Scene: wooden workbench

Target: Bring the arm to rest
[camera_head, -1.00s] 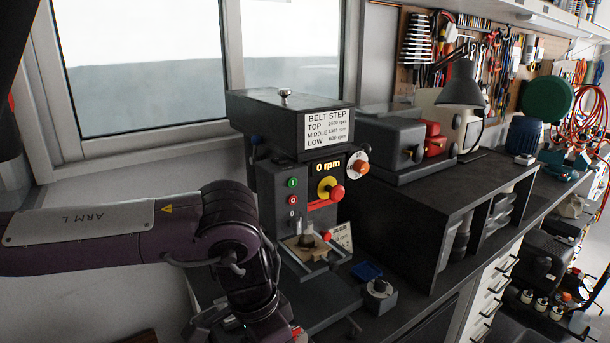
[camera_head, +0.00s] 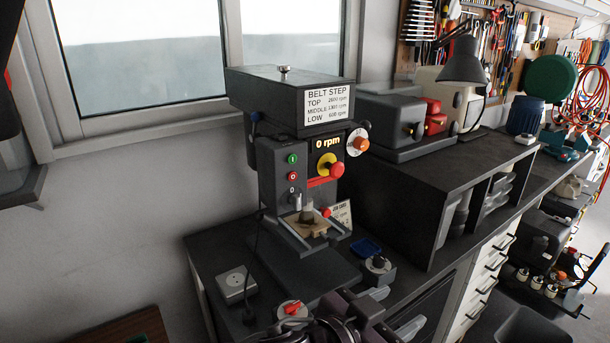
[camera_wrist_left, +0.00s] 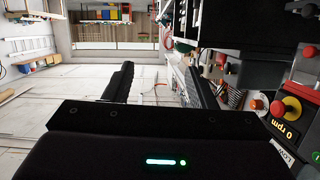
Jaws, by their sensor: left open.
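My left gripper (camera_wrist_left: 158,78) is open in the left wrist view. Its two dark fingers stand apart with nothing between them, and the room's floor shows beyond. In the head view, part of my left arm (camera_head: 345,320) shows low at the bottom edge, in front of the bench drill. The drill press (camera_head: 290,125) stands on the dark bench, its display reading 0 rpm. It also shows at the right edge of the left wrist view (camera_wrist_left: 300,105), sideways. My right gripper is in neither view.
A small grey box (camera_head: 236,285) sits on the bench left of the drill. A blue tray (camera_head: 367,247) lies to its right, by a dark shelf unit (camera_head: 400,215). A desk lamp (camera_head: 462,68) stands farther back. Window and wall close off the back.

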